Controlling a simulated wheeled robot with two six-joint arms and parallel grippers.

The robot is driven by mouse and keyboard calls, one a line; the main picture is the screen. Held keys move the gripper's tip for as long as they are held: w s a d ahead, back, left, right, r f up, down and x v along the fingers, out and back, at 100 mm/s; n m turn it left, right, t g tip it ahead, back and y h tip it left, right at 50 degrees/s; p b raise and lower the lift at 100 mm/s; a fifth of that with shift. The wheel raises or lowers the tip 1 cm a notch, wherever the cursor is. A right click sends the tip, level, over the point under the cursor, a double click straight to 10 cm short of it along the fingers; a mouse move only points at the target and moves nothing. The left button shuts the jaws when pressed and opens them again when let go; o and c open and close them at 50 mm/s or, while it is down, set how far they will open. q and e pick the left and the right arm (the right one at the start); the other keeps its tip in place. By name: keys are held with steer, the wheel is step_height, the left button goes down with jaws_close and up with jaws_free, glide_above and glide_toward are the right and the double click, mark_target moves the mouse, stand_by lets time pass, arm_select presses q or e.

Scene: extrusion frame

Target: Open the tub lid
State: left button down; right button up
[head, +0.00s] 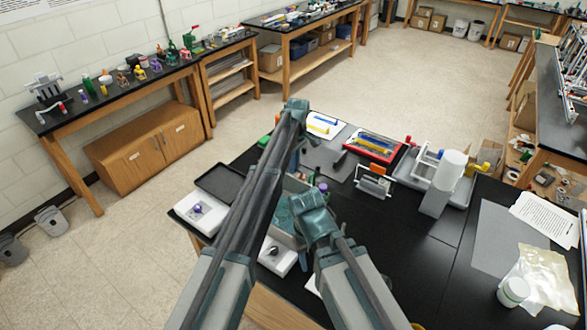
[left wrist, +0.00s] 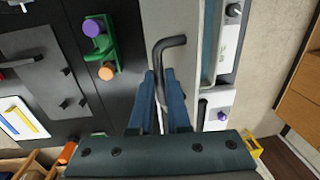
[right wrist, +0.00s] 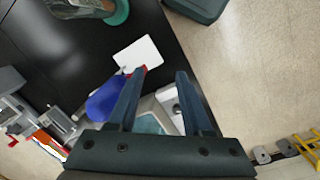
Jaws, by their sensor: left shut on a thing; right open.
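In the left wrist view, my left gripper (left wrist: 163,78) is shut on a black bent handle (left wrist: 168,44). The handle lies over a long pale grey lid panel (left wrist: 186,22). A narrow teal strip of the tub (left wrist: 209,42) shows to the right of the panel. In the head view the teal-grey tub (head: 284,222) is partly hidden by my arms; the handle is hidden there. My right gripper (right wrist: 165,72) is open and empty. In the right wrist view part of the teal tub interior (right wrist: 150,124) shows below and between its fingers.
A green stand (left wrist: 103,50) with purple and orange ends is left of the lid. White blocks with knobs (head: 202,209) and a black tray (head: 219,182) lie near the table's left edge. A red tray (head: 374,146) and a white cylinder (head: 450,170) are farther right.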

arm_select(q)
steer(key=shift+w+d+g+y, duration=0.4)
steer(key=shift+w+d+g, duration=0.25)
steer(key=shift+w, duration=0.3)
steer(key=c, duration=0.9)
jaws_free()
